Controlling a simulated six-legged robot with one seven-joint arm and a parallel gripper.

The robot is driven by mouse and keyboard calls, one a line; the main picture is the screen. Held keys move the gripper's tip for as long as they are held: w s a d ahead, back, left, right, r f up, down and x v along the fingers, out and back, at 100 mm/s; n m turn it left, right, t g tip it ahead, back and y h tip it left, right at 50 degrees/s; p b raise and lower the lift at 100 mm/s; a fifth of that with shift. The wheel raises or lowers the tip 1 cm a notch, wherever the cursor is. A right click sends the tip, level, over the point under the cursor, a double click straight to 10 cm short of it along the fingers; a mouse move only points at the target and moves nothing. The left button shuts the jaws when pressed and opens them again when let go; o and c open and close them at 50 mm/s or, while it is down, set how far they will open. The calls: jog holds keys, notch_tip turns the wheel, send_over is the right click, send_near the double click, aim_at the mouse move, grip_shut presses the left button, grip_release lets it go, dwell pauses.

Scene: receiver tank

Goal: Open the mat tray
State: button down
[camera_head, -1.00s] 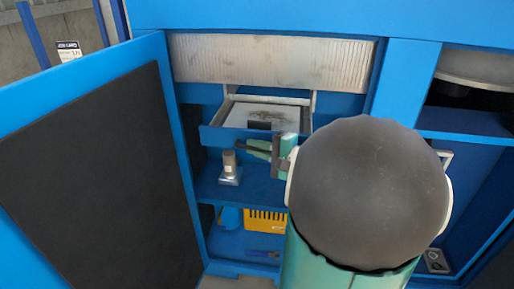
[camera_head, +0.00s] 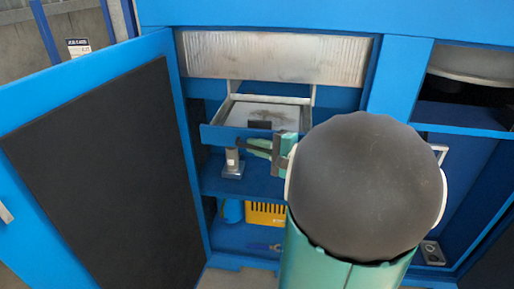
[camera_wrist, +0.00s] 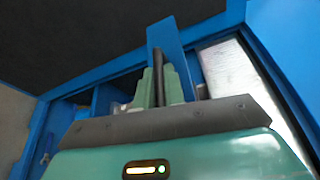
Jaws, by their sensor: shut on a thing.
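The mat tray (camera_head: 222,133) is a shallow blue-fronted tray with pale metal rims, partly slid out of the blue cabinet under a ribbed metal panel. A small dark block (camera_head: 260,125) shows at its front edge. My gripper (camera_head: 248,147) is at the tray's front, left of my large dark arm joint. In the wrist view my green fingers (camera_wrist: 160,88) are shut on a dark bar (camera_wrist: 157,65) that stands against a blue panel (camera_wrist: 166,38), apparently the tray's handle and front. The exact contact is hidden in the head view.
The cabinet door (camera_head: 95,165) stands open at the left. A small metal cylinder on a base (camera_head: 232,165) stands on the shelf below the tray. A yellow crate (camera_head: 265,214) is on the bottom shelf. My arm hides the middle right.

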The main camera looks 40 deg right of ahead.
jog(key=c, duration=1.5)
grip_release()
jog(key=v, duration=1.4)
jog(key=shift+w, duration=0.1)
